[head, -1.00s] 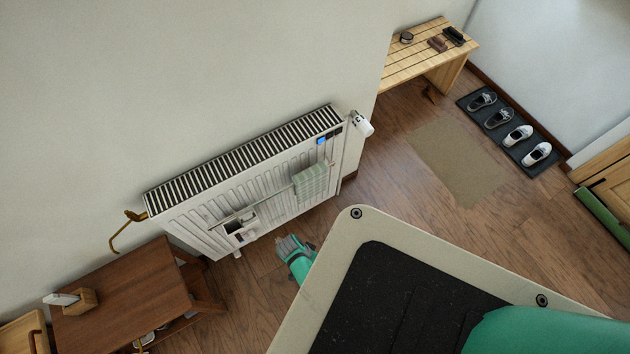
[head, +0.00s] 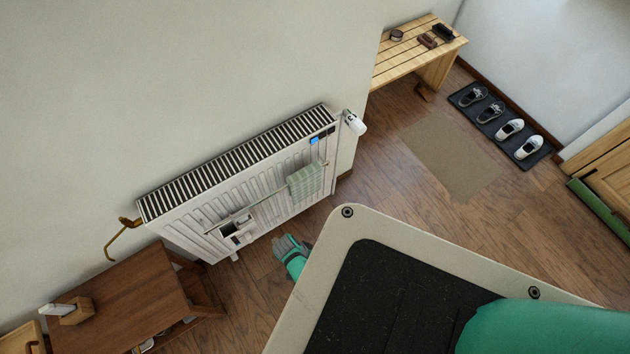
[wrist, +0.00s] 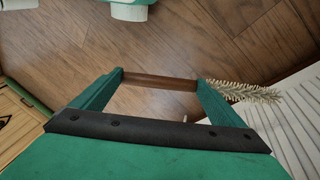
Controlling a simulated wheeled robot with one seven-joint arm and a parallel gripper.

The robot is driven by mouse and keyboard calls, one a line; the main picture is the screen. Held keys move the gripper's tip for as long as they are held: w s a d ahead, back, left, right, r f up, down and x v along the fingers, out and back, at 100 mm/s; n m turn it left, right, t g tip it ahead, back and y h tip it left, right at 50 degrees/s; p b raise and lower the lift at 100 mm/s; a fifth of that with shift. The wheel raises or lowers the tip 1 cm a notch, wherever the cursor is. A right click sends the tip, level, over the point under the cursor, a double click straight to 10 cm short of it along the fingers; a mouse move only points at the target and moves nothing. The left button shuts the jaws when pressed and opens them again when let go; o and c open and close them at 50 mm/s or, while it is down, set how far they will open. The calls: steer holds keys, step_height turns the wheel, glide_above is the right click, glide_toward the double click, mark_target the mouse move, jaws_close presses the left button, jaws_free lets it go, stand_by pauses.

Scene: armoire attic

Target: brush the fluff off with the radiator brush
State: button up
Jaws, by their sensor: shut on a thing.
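In the wrist view, my gripper (wrist: 160,82) is shut on the brown wooden handle of the radiator brush (wrist: 243,92). Its pale bristled head sticks out past the right finger, over the edge of the white ribbed radiator panel (wrist: 295,120). In the head view, the white radiator (head: 255,180) stands against the wall with its slotted top grille facing up. I cannot make out the brush in the head view, and no fluff is distinguishable in either view.
A green checked cloth (head: 305,182) hangs on the radiator's rail. A white valve (head: 355,123) juts from its right end and a brass hook (head: 122,235) is at its left end. A brown table (head: 130,300) stands at left.

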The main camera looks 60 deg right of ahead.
steer(key=w+d, duration=0.4)
steer(key=w, duration=0.3)
steer(key=shift+w+d, duration=0.15)
steer(key=shift+d, duration=0.05)
stand_by(3.1)
steer(key=shift+d, duration=0.15)
steer(key=shift+s+d, duration=0.35)
steer(key=shift+d, duration=0.05)
steer(key=shift+s+d, duration=0.1)
steer(key=shift+d, duration=0.55)
steer(key=shift+d, duration=0.1)
steer(key=shift+s+d, duration=0.35)
steer(key=shift+s, duration=0.05)
steer(key=shift+s+d, duration=0.1)
steer(key=shift+s+d, duration=0.3)
steer(key=shift+s, duration=0.1)
